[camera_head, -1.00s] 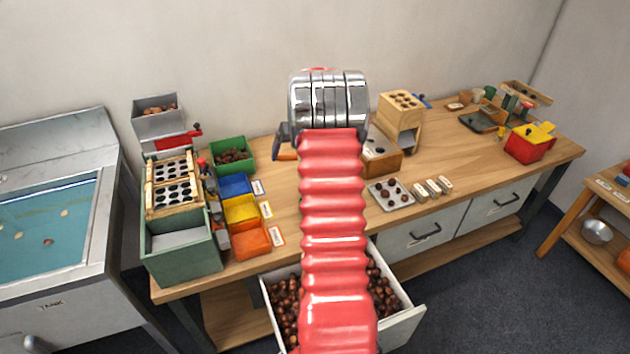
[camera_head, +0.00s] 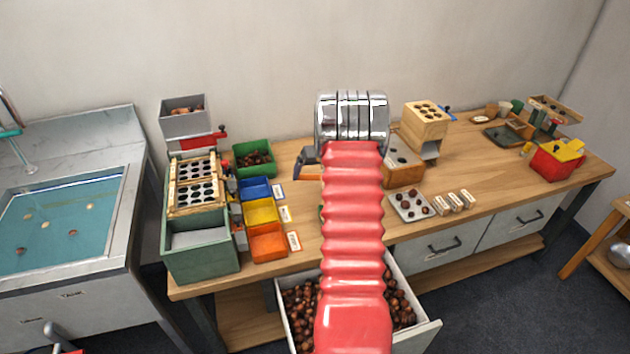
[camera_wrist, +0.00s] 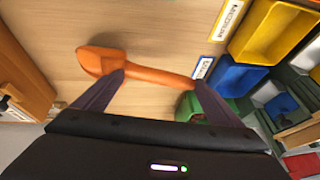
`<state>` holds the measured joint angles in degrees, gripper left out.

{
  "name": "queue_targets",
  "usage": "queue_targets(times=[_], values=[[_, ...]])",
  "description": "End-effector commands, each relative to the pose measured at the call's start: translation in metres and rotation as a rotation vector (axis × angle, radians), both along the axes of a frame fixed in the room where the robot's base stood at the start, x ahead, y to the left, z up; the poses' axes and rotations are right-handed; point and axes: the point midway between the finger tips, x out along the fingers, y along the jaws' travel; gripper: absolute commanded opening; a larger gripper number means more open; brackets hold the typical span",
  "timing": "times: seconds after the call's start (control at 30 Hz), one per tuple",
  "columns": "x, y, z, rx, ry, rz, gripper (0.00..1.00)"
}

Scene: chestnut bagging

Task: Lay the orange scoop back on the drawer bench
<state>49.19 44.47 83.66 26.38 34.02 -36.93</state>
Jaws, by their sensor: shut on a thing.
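The orange scoop shows in the wrist view (camera_wrist: 150,73), its wider bowl at left and its handle running right. My gripper (camera_wrist: 160,80) is shut on the scoop, with a dark finger on either side. In the head view only a small orange part of the scoop (camera_head: 307,178) shows beside my gripper (camera_head: 306,162); my red arm hides the rest. The scoop is over the wooden top of the drawer bench (camera_head: 490,175). I cannot tell whether it touches the wood.
An open drawer of chestnuts (camera_head: 417,336) juts from the bench front. Blue (camera_head: 254,188), yellow (camera_head: 261,213) and orange bins (camera_head: 267,243), and a green bin (camera_head: 270,147), stand left of my arm. A wooden block stand (camera_head: 403,176) stands right. Bare wood lies between.

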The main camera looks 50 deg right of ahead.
Motion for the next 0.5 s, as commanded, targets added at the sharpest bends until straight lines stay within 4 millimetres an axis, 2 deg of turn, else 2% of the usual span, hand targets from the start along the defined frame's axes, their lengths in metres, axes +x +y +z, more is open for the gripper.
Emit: queue_targets(times=[0.3, 0.5], values=[[0.0, 0.001, -0.035, 0.002, 0.002, 0.001, 0.65], [0.0, 0.001, -0.036, 0.0, 0.001, 0.001, 0.65]])
